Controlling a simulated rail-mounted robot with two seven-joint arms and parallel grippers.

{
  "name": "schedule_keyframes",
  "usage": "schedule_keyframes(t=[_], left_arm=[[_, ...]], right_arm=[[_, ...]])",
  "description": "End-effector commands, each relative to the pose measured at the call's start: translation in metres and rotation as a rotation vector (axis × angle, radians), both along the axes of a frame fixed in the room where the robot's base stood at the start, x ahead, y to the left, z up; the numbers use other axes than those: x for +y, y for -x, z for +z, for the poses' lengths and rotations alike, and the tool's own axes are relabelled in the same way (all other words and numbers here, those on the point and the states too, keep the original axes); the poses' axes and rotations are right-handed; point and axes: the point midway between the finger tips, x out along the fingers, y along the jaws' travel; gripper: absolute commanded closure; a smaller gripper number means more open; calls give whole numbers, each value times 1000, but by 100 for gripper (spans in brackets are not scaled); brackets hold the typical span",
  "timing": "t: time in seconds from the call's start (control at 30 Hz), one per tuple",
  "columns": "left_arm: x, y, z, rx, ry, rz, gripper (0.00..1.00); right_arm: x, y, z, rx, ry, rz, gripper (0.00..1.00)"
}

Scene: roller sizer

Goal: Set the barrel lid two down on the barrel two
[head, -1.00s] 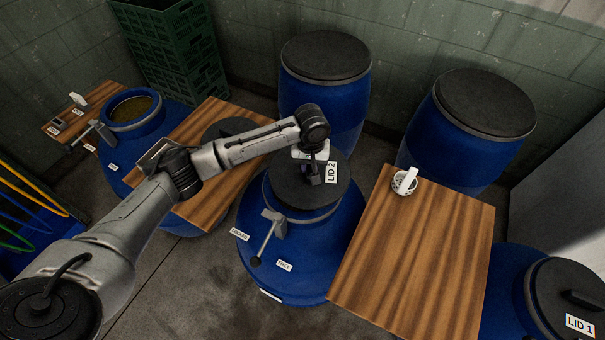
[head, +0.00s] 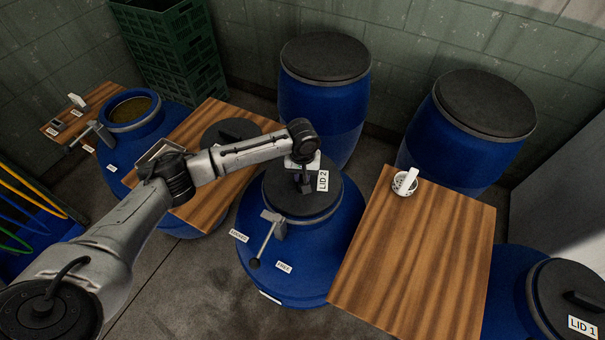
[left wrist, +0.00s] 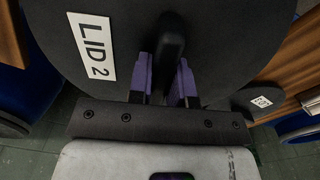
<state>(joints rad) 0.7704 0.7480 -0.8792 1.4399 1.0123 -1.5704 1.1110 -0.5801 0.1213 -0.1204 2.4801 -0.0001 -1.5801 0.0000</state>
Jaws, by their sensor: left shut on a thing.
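Barrel lid two (head: 325,198) is a dark round disc with a white "LID 2" label. It is over the mouth of barrel two (head: 325,265), a blue barrel with a lever clamp (head: 266,235) at its front. The lid looks level and roughly lined up with the barrel's ring; I cannot tell whether it touches the rim. My left gripper (head: 305,186) is above the lid, shut on its upright handle. In the left wrist view, the purple fingers (left wrist: 166,82) flank the dark handle of the lid (left wrist: 100,20). My right gripper is not in view.
A wooden table (head: 420,255) with a small white cup (head: 404,184) stands right of the barrel. Another wooden board (head: 215,120) holds a dark lid (head: 232,131) at left. Closed blue barrels (head: 322,100) stand behind. A barrel with lid one (head: 575,300) is at bottom right.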

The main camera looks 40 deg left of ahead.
Motion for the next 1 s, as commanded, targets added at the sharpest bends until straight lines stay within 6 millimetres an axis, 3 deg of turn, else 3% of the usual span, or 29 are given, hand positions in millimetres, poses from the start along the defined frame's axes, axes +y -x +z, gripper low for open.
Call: schedule_keyframes(t=[0.53, 0.57, 0.8, 1.0], left_arm=[[0, 0, -11, -1, -1, 0, 100], [0, 0, -12, 1, -1, 0, 80], [0, 0, -12, 0, 0, 0, 57], [0, 0, -12, 0, 0, 0, 56]], right_arm=[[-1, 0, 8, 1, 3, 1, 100], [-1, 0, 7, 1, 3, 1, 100], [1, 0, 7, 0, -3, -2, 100], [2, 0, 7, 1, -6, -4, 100]])
